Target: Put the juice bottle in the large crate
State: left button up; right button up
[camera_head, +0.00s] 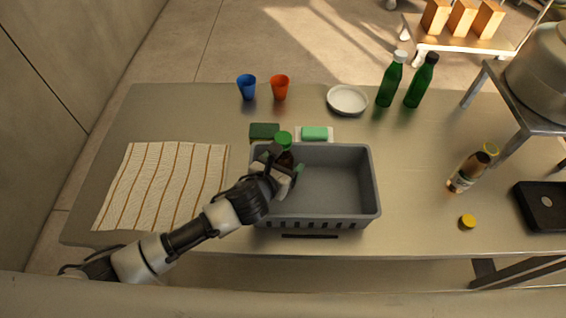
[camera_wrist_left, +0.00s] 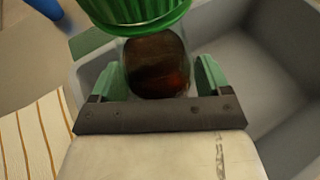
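The rest of the crate looks empty. My right gripper is not in view.
Behind the crate are a dark green sponge (camera_head: 264,131) and a green block on a dish (camera_head: 314,133). Cups, a white bowl (camera_head: 347,99) and green bottles (camera_head: 390,80) stand farther back. A striped cloth (camera_head: 165,185) lies left; a brown bottle (camera_head: 467,173) stands right.

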pick_arm(q)
jog(key=shift+o, duration=0.6)
jog(key=shift+r, duration=0.1)
jog(key=shift+s+a, duration=0.1)
jog(key=shift+s, duration=0.05)
jog(key=b+v, duration=0.1)
jog(key=v, duration=1)
jog(key=shift+s+a+r, duration=0.2)
jog(key=shift+s, duration=0.05)
